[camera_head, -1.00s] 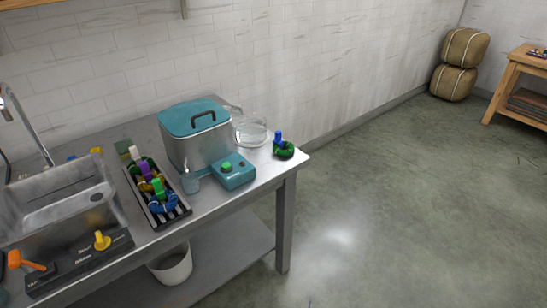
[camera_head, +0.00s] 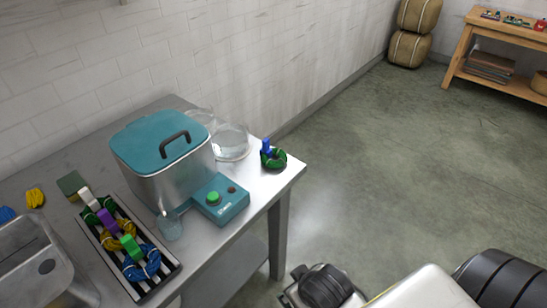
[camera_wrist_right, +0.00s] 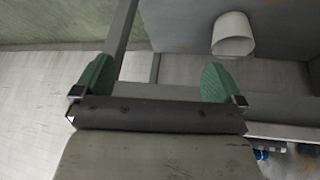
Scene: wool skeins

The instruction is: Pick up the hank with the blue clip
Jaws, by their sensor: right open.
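The hank with the blue clip is a green coil (camera_head: 274,160) lying on the right end of the metal table. Its blue clip (camera_head: 266,147) stands up on the coil's back left side. My right gripper (camera_wrist_right: 158,78) is open and empty in the right wrist view, its two green fingers wide apart. The hank is not seen between them. In the head view parts of my right arm show at the bottom right, apart from the hank and beyond the table's edge. My left gripper is not in view.
A dark rack (camera_head: 169,266) holds hanks with white, purple and green clips. A steel pot with teal lid (camera_head: 160,140), a teal control box (camera_head: 221,202) and a glass bowl (camera_head: 231,143) stand left of the hank. Open floor lies right of the table (camera_head: 262,196).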

